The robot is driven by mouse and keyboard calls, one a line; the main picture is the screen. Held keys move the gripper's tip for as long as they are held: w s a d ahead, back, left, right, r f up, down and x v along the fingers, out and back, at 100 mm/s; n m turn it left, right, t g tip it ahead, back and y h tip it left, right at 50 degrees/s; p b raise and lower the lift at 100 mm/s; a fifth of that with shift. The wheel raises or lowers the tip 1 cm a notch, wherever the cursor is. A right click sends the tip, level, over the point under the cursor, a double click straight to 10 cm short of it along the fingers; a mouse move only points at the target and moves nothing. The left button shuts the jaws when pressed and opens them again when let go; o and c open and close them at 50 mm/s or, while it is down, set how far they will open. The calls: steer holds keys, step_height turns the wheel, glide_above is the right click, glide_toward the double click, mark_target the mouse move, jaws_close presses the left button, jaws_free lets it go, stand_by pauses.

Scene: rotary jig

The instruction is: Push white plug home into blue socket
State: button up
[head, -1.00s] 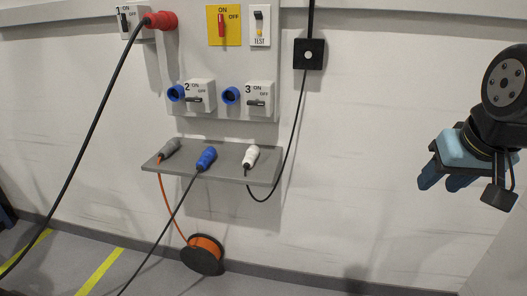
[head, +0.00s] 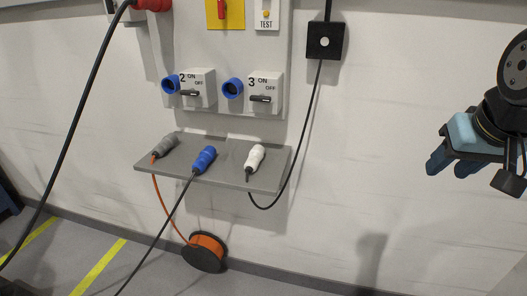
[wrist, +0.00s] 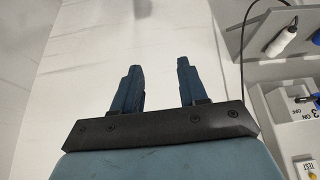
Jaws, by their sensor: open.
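The white plug (head: 255,158) lies on the right part of the grey shelf (head: 222,177), its black cable hanging below. It also shows in the wrist view (wrist: 281,42). Two blue sockets are on the panel above the shelf: one at switch 2 (head: 171,84) and one at switch 3 (head: 233,88). Both sockets look empty. My gripper (head: 452,164) is at the right of the head view, well apart from the plug and shelf. In the wrist view its two blue fingers (wrist: 160,82) are spread with nothing between them.
A blue plug (head: 204,159) and a grey plug (head: 165,146) also lie on the shelf. An orange cable reel (head: 205,250) sits on the floor below. A black box (head: 325,41) on the wall carries a cable. The wall between shelf and gripper is bare.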

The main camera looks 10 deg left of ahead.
steer(key=shift+w+a, duration=0.1)
steer(key=shift+w, duration=0.2)
